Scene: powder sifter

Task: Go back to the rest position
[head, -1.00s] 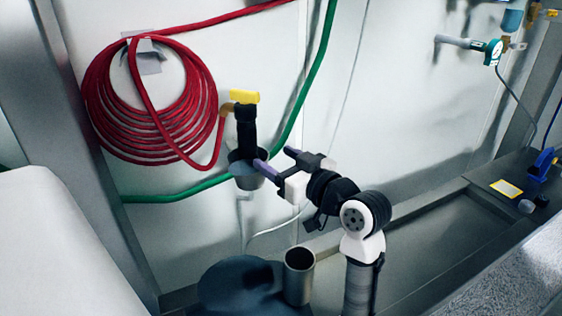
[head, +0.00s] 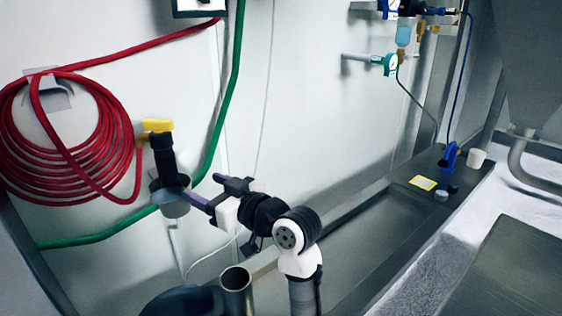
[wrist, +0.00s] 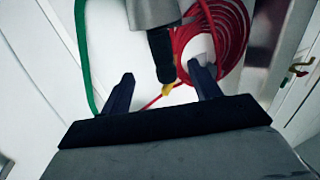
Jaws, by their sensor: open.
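My gripper (head: 206,190) is open on the right side of a wall fitting. The fitting has a black cylinder (head: 165,159), a yellow top piece (head: 158,126) and a grey metal cup (head: 174,208) at its lower end. In the head view one purple finger overlaps the cup's edge; I cannot tell whether it touches. In the wrist view my gripper (wrist: 160,80) has its two dark fingers spread apart. The black cylinder (wrist: 160,52) appears between them, with the cup (wrist: 152,10) at the top edge and the yellow piece (wrist: 168,89) below.
A coiled red hose (head: 65,145) hangs on the wall to the left, and a green hose (head: 222,110) runs behind the fitting. An open metal cylinder (head: 237,290) stands below my arm. A long trough (head: 345,240) lies to the right.

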